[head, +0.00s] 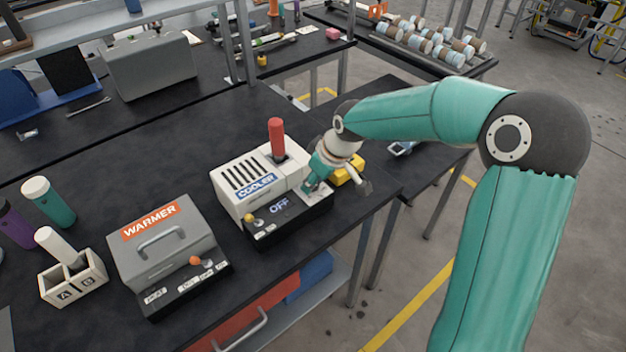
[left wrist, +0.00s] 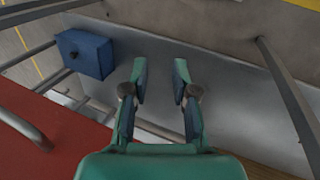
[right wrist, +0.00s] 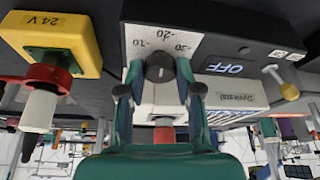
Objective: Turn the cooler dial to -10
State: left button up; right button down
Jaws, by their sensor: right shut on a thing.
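The white and black cooler (head: 262,186) stands on the dark bench; its display reads OFF. My left gripper (left wrist: 160,70) is open and empty in the left wrist view, outside the head view.
A yellow 24 V box (right wrist: 52,40) with a red and white part is beside the cooler. A toggle (right wrist: 280,84) stands on the cooler's front panel. The grey warmer (head: 160,245) stands to the left. A blue box (left wrist: 84,52) and a red surface (left wrist: 40,135) are near my left gripper.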

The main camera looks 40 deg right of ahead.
jog(key=shift+d+f+n+y, duration=0.15)
jog(key=shift+n+y, duration=0.25)
jog(key=shift+n, duration=0.6)
jog(key=n+g+y+b, duration=0.1)
jog(key=n+b, duration=0.1)
jog(key=n, duration=0.2)
jog(key=shift+w+d, duration=0.1)
jog(key=shift+w, duration=0.05)
jog(key=shift+n+g+y+b, duration=0.15)
jog(key=shift+n+g+y, duration=0.25)
jog(key=shift+n, duration=0.85)
jog(key=shift+n+g+y+b, duration=0.2)
jog(key=shift+n+g, duration=0.3)
jog(key=shift+n, duration=0.75)
jog(key=c, duration=0.8)
grip_release()
jog(key=shift+w+r, duration=0.1)
jog(key=shift+r, duration=0.1)
jog(key=shift+v, duration=3.95)
